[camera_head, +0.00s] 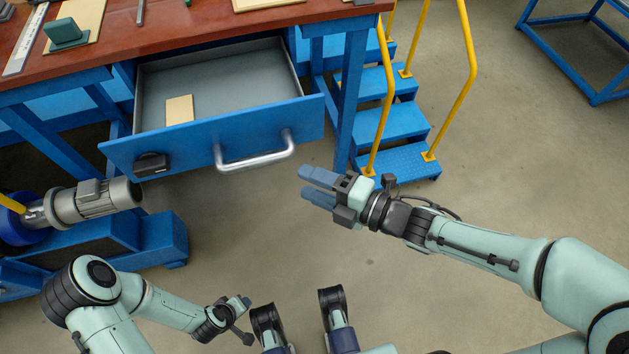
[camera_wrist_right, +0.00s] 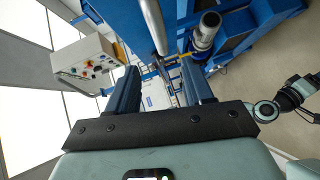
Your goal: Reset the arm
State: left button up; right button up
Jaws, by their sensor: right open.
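My right arm (camera_head: 480,250) reaches in from the right, stretched toward the middle of the head view. Its gripper (camera_head: 303,182) is open and empty, in the air just below and right of the drawer handle in the picture, apart from it. In the right wrist view the two blue fingers of this gripper (camera_wrist_right: 160,66) stand apart with nothing between them. My left arm (camera_head: 160,308) is folded low at the left of the head view. Its small gripper (camera_head: 240,308) is by the lower middle, seen at an angle that hides its jaws.
A blue drawer (camera_head: 200,150) stands pulled out from the red-topped workbench (camera_head: 230,20), with a tan block (camera_head: 180,109) inside. Blue steps (camera_head: 400,160) with yellow rails are right of it. A grey motor (camera_head: 95,202) is at left. A control box (camera_wrist_right: 85,65) shows in the wrist view.

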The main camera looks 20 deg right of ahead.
dwell(0.3)
